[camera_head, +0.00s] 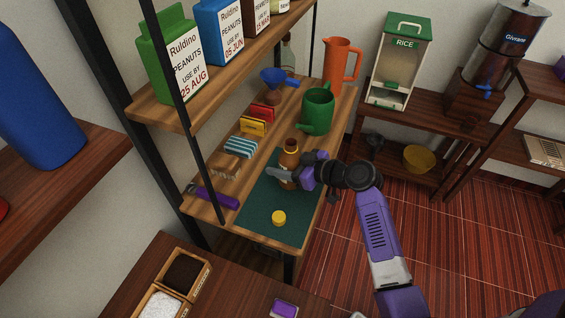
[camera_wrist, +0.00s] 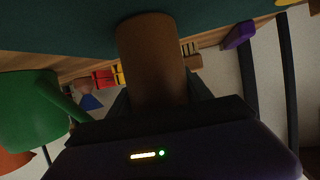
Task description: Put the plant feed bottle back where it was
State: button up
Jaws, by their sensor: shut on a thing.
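A brown bottle (camera_head: 290,157), which I take to be the plant feed bottle, stands about upright over the dark green mat (camera_head: 257,205). My gripper (camera_head: 288,178) is shut on its body from the right side. In the wrist view the bottle (camera_wrist: 152,58) shows as a plain brown cylinder between the fingers, against the dark green mat (camera_wrist: 60,25). I cannot tell whether its base touches the mat, and no label is readable. A small yellow cap (camera_head: 279,218) lies on the mat, nearer the front and apart from the bottle.
A shelf of peanut containers (camera_head: 175,65) overhangs the left side.

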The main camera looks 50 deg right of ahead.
jog(key=shift+f, duration=0.15)
jog(key=o, duration=1.5)
jog(key=shift+c, duration=0.2)
jog(key=shift+r, duration=0.25)
jog(key=b+v, duration=0.2)
jog(key=v, duration=1)
jog(key=s+a+f+m+g+h, duration=0.2)
jog(key=s+a+f+m+h, duration=0.15)
jog(key=s+a+f, duration=0.55)
jog(key=s+a+r+n+t+y, duration=0.2)
jog(key=s+a+r+t, duration=0.1)
jog(key=s+a+r, duration=0.9)
jog(key=shift+a+r, duration=0.2)
jog(key=shift+a, duration=0.8)
